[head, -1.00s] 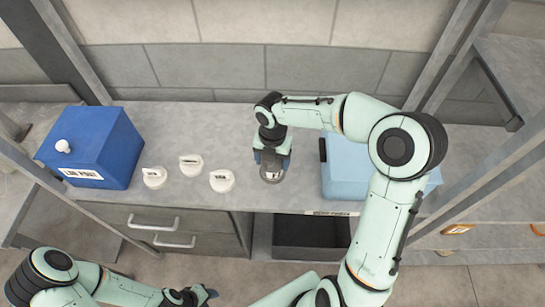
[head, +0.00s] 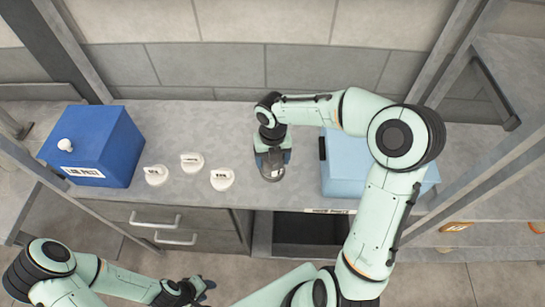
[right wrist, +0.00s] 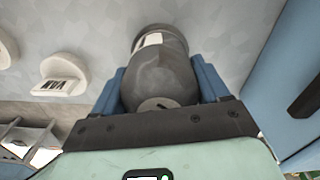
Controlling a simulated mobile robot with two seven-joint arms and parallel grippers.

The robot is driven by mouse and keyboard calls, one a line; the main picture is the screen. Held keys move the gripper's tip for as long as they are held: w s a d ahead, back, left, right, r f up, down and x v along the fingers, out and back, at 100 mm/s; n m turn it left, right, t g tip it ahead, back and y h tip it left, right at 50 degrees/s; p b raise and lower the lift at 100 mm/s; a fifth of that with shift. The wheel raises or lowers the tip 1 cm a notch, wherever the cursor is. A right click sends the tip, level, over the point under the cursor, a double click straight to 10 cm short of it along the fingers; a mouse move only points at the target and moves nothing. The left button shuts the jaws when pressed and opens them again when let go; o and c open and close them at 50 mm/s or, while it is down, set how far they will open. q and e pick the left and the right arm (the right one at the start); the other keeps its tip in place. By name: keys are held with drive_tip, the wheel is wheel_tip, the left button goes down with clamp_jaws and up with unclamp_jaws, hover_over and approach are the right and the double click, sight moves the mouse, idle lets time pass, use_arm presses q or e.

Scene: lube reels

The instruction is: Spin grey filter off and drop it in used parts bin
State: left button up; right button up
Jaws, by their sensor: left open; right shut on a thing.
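The grey filter (right wrist: 165,75) is a dark grey cylinder with a pale label, held between the blue fingers of my right gripper (right wrist: 160,90). In the head view the filter (head: 271,176) shows below my right gripper (head: 271,156), over the front part of the counter. I cannot tell whether it touches the counter. The used parts bin (head: 310,229) is a dark open space below the counter's front edge, with a small label on the edge above it. My left gripper (head: 204,287) is open and empty, low in front of the drawers.
A blue box (head: 115,150) with a white knob stands at the left of the counter (head: 225,125). Several white labelled caps (head: 222,179) lie between it and my right gripper. A light blue box (head: 345,165) stands close to the right, partly behind my right arm.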

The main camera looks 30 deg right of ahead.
drive_tip(key=shift+f, duration=0.1)
drive_tip(key=n, duration=0.4)
drive_tip(key=shift+s+n, duration=0.1)
drive_tip(key=shift+n, duration=0.3)
drive_tip(key=shift+f, duration=0.1)
drive_tip(key=n, duration=0.3)
drive_tip(key=shift+s+f, duration=0.2)
drive_tip(key=shift+n, duration=0.5)
drive_tip(key=shift+a+n, duration=0.1)
drive_tip(key=shift+n, duration=0.6)
